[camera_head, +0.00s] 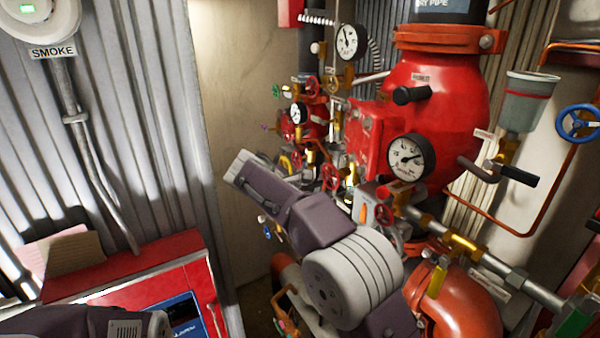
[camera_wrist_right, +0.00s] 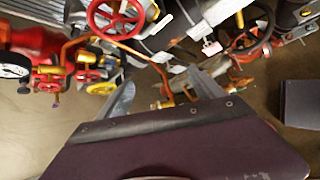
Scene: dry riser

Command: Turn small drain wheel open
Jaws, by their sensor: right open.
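Several small handwheels show, and I cannot tell which one is the small drain wheel. In the head view, a red wheel (camera_head: 330,177) sits on the crowded pipework left of the big red valve body. In the right wrist view, a red spoked wheel (camera_wrist_right: 117,15) is at the top, with a yellow wheel (camera_wrist_right: 101,88) lower left. My right gripper (camera_wrist_right: 162,92) is open and empty, its two grey fingers spread apart below these fittings. In the head view, my right arm reaches up from the bottom centre and its fingertips cannot be made out. My left gripper is out of view.
The large red valve body (camera_head: 440,110) and a gauge (camera_head: 411,157) crowd the right arm. A cup-like funnel (camera_head: 527,102) and a blue wheel (camera_head: 578,123) are at the right. A red cabinet (camera_head: 130,275) stands lower left. The bare wall (camera_head: 235,80) is clear.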

